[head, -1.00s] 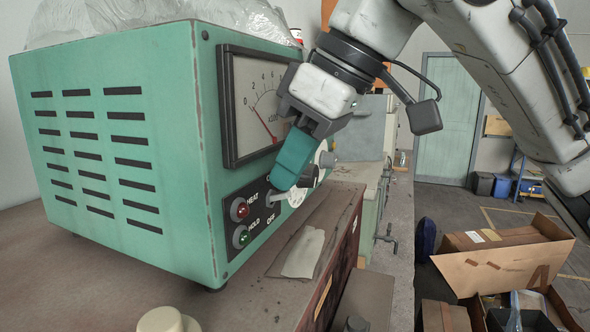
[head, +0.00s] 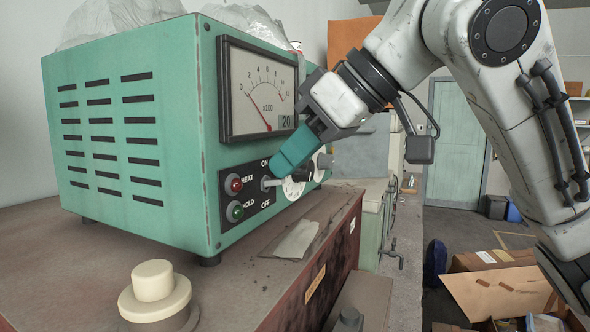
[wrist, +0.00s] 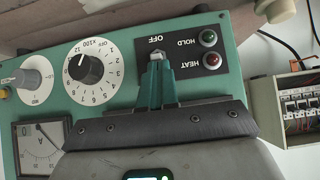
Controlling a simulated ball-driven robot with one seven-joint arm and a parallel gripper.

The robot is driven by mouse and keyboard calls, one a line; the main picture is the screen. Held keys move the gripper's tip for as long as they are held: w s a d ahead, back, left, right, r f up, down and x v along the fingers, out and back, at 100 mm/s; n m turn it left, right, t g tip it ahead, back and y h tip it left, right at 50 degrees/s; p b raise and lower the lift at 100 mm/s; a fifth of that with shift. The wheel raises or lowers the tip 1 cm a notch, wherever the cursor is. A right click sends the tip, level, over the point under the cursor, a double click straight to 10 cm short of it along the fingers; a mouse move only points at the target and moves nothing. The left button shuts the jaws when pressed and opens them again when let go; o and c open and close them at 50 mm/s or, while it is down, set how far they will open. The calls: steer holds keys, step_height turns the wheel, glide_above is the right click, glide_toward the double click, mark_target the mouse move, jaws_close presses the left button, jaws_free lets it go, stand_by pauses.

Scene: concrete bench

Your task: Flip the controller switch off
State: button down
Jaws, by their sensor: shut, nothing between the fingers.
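The controller (head: 130,130) is a green metal box standing on a bench, with a meter, dials and a black switch panel (head: 232,212) on its front. The toggle switch (head: 271,183) sits between the ON label above and the OFF label below. Its metal lever sticks outward; I cannot tell clearly which way it is thrown. My gripper (head: 279,168), with teal fingers, is shut and empty, its tips right at the upper, ON side of the lever. The wrist view shows the panel upside down, with the fingers (wrist: 157,88) at the switch (wrist: 157,55), partly hiding it and the ON label.
Red HEAT (head: 234,184) and green HOLD (head: 235,211) lamps sit left of the switch. A numbered dial (wrist: 90,66) is close beside it. A cream round knob (head: 154,290) stands on the bench in front. Cardboard boxes (head: 500,292) lie on the floor at right.

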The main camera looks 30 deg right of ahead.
steer(key=f+t+y+b, duration=0.1)
steer(key=b, duration=0.1)
steer(key=f+t+b, duration=0.1)
steer(key=b, duration=0.1)
steer(key=shift+s+d+f+y+b, duration=0.1)
steer(key=shift+s+d+y+b, duration=0.1)
steer(key=shift+s+y+b, duration=0.15)
steer(key=shift+r+t+p, duration=0.3)
steer(key=shift+r, duration=0.15)
steer(key=shift+r+p, duration=0.8)
steer(key=shift+d+r, duration=0.1)
